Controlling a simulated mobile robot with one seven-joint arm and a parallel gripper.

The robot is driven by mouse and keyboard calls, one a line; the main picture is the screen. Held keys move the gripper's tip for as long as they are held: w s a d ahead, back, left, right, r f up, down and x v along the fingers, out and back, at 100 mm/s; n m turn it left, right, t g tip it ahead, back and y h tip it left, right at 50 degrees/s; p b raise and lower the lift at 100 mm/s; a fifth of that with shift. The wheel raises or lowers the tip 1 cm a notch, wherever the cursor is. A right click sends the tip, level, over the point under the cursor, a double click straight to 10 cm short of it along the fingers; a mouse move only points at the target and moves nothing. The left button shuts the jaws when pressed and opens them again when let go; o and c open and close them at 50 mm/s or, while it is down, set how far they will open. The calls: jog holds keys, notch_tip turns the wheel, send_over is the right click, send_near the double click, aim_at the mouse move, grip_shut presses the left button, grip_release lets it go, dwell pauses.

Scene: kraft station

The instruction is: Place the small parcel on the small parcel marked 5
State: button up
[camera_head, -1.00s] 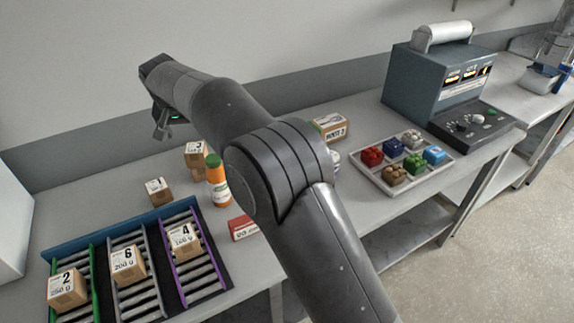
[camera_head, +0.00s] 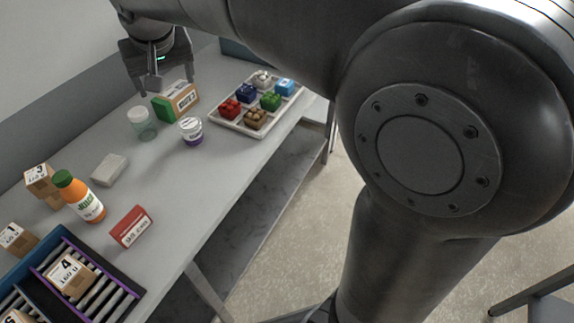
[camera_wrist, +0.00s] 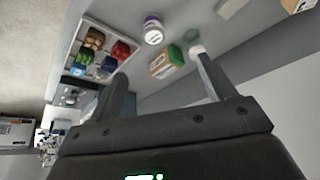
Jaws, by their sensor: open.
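In the head view a small brown parcel (camera_head: 16,240), whose label looks like 5, sits on the table at the lower left. A small parcel marked 3 (camera_head: 42,182) stands behind it, seemingly stacked on another box. A parcel marked 4 (camera_head: 70,276) lies on the purple-edged lane, and another parcel (camera_head: 16,317) is cut off at the bottom edge.
An orange juice bottle (camera_head: 80,197), red box (camera_head: 131,227) and grey block (camera_head: 109,170) stand near the parcels. A clear jar (camera_head: 142,124), white tub (camera_head: 191,131) and green box (camera_head: 176,101) stand below my gripper. A tray (camera_head: 262,130) holds several coloured blocks.

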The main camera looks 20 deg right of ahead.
jog(key=s+d+f+m, duration=0.1)
jog(key=s+d+f, duration=0.1)
jog(key=s+d, duration=1)
jog(key=s+d+f+m+t+h, duration=0.1)
jog(key=s+d+f, duration=0.6)
jog(key=s+d, duration=0.2)
jog(key=shift+s+d, duration=0.2)
jog(key=shift+s, duration=0.55)
